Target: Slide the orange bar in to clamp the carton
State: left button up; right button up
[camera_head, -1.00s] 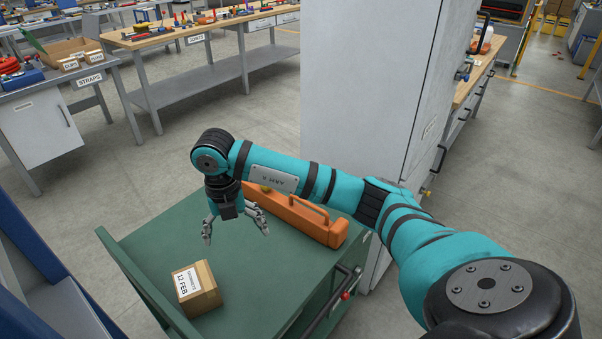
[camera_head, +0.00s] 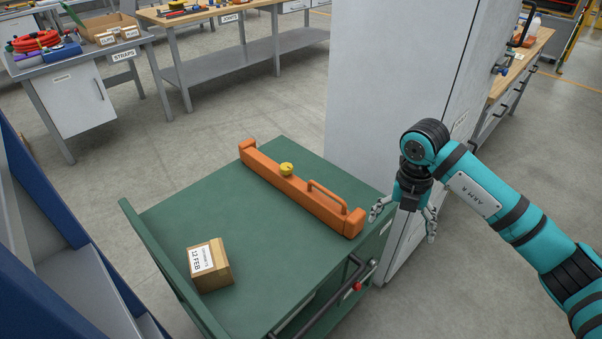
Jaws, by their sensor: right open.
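The orange bar (camera_head: 290,188) lies across the far part of the green cart top (camera_head: 262,268). It has a yellow knob (camera_head: 287,169) near its middle and a raised handle (camera_head: 327,196) near its right end. The carton (camera_head: 210,266), brown with a white "12 FEB" label, sits near the cart's left wall, apart from the bar. My right gripper (camera_head: 402,222) is open and empty, just right of the bar's right end, apart from it, with its fingers pointing down. My left gripper is not in view.
A tall grey cabinet (camera_head: 385,95) stands close behind the cart's right side. The cart has a raised left wall (camera_head: 170,265) and a dark push handle (camera_head: 325,300) with a red part at the front right. The cart top between carton and bar is clear.

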aim_at(347, 223)
jog(key=i+l+u, duration=0.35)
jog(key=l+u, duration=0.15)
jog(key=i+l+u, duration=0.1)
jog(key=l+u, duration=0.15)
jog(key=l, duration=0.25)
